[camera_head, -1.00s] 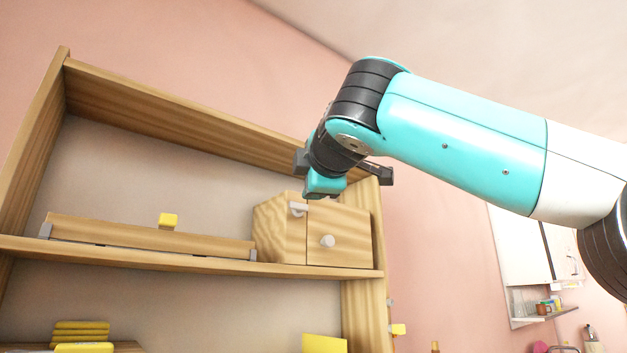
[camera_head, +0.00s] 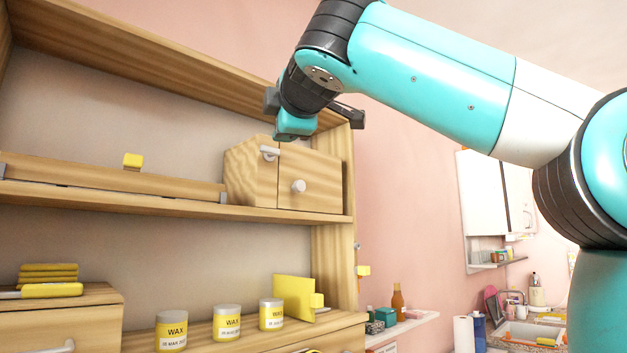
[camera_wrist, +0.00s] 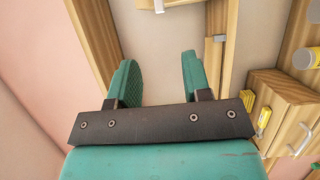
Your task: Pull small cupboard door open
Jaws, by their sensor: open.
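The small cupboard (camera_head: 322,166) is a light wooden box at the right end of the upper shelf. Its right front panel bears a round white knob (camera_head: 298,186), and its angled left panel bears a white hook-shaped handle (camera_head: 269,153). Both panels look shut. My gripper (camera_wrist: 158,78) is open, with nothing between its teal fingers. In the head view it is above and in front of the cupboard, apart from the knob; its fingertips are hidden there. A white knob on wood shows at the wrist view's top edge, cut off.
The upper shelf (camera_head: 130,200) also holds a long wooden bar with a yellow block (camera_head: 132,160). Below stand wax jars (camera_head: 227,322), a yellow panel (camera_head: 293,297) and a drawer unit (camera_head: 70,325). The shelf's side post (camera_head: 347,170) is close to the cupboard's right.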

